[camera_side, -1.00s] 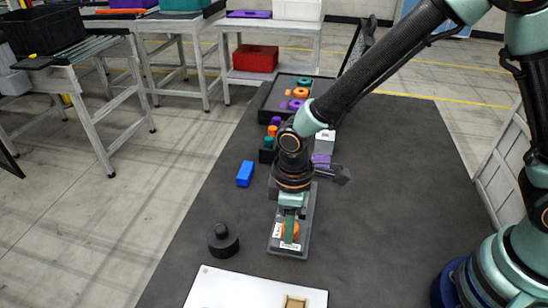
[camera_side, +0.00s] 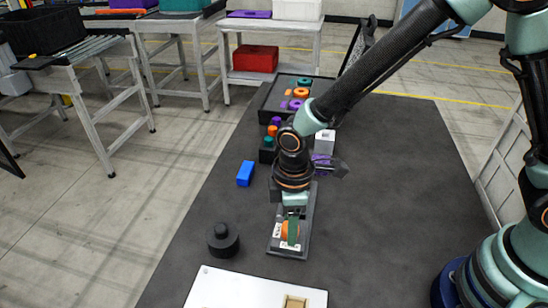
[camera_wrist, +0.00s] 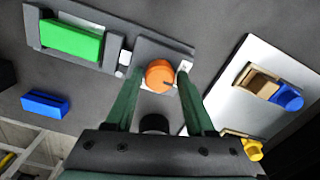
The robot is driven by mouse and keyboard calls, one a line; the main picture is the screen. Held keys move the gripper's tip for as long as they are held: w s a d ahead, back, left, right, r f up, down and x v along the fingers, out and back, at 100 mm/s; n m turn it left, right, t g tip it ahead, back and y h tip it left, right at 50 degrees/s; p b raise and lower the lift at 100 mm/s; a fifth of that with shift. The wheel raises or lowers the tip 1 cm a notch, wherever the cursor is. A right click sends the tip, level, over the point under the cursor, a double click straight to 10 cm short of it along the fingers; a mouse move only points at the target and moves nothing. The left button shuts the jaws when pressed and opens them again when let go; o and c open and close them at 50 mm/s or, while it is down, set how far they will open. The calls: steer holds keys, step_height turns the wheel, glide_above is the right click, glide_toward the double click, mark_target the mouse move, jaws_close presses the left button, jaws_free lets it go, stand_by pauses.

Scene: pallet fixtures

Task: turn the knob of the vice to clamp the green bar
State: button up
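The vice is a long dark grey fixture; it shows in the side view (camera_side: 274,245) below my wrist and in the wrist view (camera_wrist: 138,50). The orange knob (camera_wrist: 160,76) sits at the end of the vice nearer the white board, and partly shows in the side view (camera_side: 285,231). My gripper (camera_wrist: 158,80) is open, with its dark green fingers on either side of the knob. Small gaps show beside the knob, and I see no clear contact.
A blue block (camera_side: 245,173) and a black stepped cylinder (camera_side: 223,241) stand left of the vice. A white board (camera_side: 230,290) with a small wooden holder (camera_side: 295,302) is at the front. A dark tray (camera_side: 265,97) of coloured parts lies behind. The right of the mat is clear.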

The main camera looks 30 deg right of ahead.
steer(key=shift+o, duration=0.5)
step_height(320, 180, up, 12)
stand_by(0.4)
steer(key=shift+r, duration=0.1)
steer(key=s+d+r+m+t, duration=0.1)
steer(key=d+r+m, duration=0.3)
steer(key=d, duration=0.6)
steer(key=s+d+r+m+t, duration=0.2)
steer(key=d+r+m+t, duration=0.2)
steer(key=d+m, duration=0.4)
steer(key=shift+s+d+r+t, duration=0.3)
steer(key=shift+d+r, duration=0.4)
steer(key=shift+d, duration=0.45)
